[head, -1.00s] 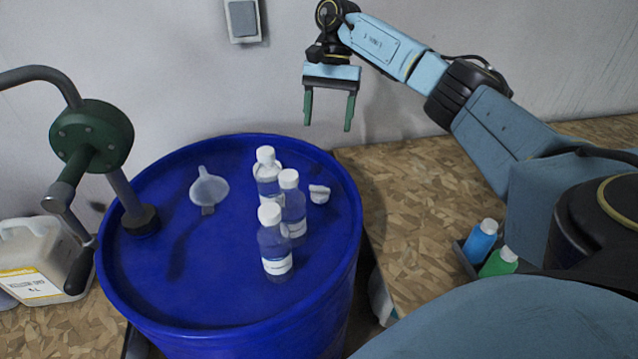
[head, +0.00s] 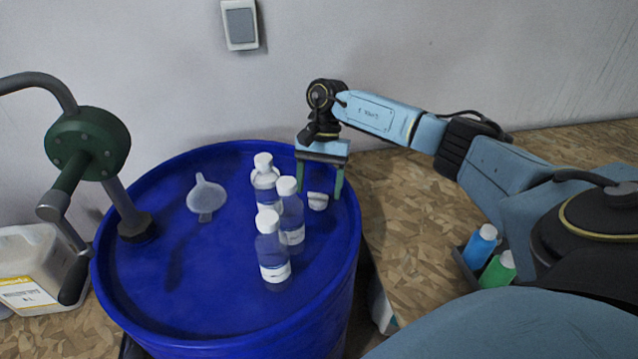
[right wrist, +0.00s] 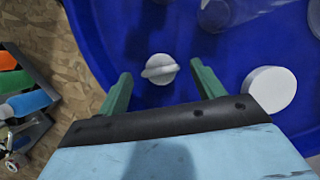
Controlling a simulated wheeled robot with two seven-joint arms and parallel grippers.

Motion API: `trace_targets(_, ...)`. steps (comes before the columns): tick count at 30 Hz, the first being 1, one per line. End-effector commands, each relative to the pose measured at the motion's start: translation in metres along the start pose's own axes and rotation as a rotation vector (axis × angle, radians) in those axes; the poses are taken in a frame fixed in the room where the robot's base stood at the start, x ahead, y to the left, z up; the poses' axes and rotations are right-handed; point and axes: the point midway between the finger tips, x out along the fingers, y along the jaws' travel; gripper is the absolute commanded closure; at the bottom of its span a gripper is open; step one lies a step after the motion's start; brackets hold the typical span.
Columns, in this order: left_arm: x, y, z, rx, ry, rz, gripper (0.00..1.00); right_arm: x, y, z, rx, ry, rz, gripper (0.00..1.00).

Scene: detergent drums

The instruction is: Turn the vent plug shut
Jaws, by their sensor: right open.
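The white vent plug (head: 318,201) sits on the top of the blue drum (head: 190,300), near its right side, just right of the bottles. In the right wrist view the plug (right wrist: 160,69) shows from above as a round cap with a raised bar across it. My right gripper (head: 320,193) is open and points down over the plug. In the right wrist view its green fingertips (right wrist: 160,75) stand apart, one to each side of the plug, with clear gaps. The fingers do not appear to touch the plug. My left gripper is not in view.
Several clear bottles with white caps (head: 272,245) stand close left of the plug. A funnel (head: 206,196) lies on the drum, and a green hand pump (head: 88,145) rises at its left. Blue and green bottles (head: 481,245) stand in a holder at right. The drum's front is clear.

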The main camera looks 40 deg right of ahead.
Motion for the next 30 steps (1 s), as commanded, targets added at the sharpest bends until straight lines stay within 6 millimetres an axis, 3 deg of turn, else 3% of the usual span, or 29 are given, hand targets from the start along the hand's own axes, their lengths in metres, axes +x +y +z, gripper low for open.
trace_targets(9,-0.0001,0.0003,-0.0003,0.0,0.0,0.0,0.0,0.0031,-0.0001,0.0001,0.0,0.0,0.0,0.33)
trace_targets(19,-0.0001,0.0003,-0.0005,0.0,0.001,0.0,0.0,0.0028,0.0,0.0,0.0,0.0,0.0,0.76)
trace_targets(30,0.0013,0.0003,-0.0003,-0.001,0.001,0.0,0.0,0.0028,0.0013,-0.0007,0.056,0.001,-0.022,0.77)
